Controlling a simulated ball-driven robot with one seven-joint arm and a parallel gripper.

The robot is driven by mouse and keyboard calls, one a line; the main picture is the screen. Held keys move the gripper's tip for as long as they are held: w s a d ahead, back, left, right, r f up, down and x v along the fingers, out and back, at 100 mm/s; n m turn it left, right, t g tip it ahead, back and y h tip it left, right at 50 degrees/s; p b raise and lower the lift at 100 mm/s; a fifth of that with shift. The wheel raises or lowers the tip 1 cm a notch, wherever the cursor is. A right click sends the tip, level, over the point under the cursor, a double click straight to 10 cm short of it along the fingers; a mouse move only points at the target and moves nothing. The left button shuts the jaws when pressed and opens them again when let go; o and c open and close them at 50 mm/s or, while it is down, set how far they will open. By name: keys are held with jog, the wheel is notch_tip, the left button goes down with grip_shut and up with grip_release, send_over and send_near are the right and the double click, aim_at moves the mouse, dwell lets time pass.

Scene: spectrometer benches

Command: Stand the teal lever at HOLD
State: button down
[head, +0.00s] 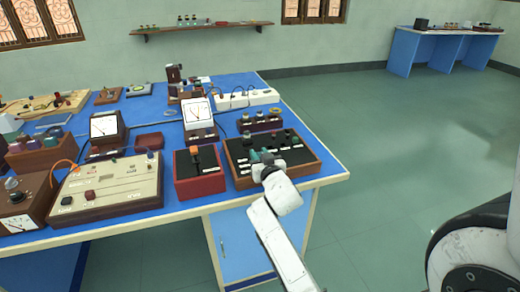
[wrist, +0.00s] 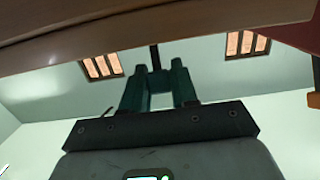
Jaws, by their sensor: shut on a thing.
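A wood-framed box with a black top panel (head: 298,157) stands at the front right corner of the blue bench. It carries several small levers or knobs and white labels too small to read. My gripper (head: 262,158) is over the front middle of this panel, with dark teal parts at its tip. The gripper is shut on the lever. The lever's teal part cannot be told apart from the fingers, and its position against the labels is hidden.
A red box with an orange-topped lever (head: 195,152) stands just left of the panel box. A cream panel (head: 110,187) is farther left, and a white-faced meter (head: 197,112) stands behind. The floor (head: 400,150) to the right is clear.

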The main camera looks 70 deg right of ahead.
jog(key=shift+w+d+r+g+y+p, duration=0.35)
jog(key=shift+g+y+p, duration=0.25)
jog(key=shift+p, duration=1.9)
jog(key=shift+w+d+r+g+y+p, duration=0.25)
jog(key=shift+g+y+p, duration=0.35)
jog(key=shift+p, duration=1.85)
jog(key=shift+w+d+f+y+p, duration=0.1)
jog(key=shift+d+f+y+p, duration=0.1)
jog(key=shift+f+y+p, duration=0.3)
jog(key=shift+r, duration=0.1)
jog(key=c, duration=1)
grip_release()
jog(key=shift+o, duration=0.2)
jog(key=v, duration=1)
jog(key=shift+a+r, duration=0.25)
jog(key=shift+a, duration=0.1)
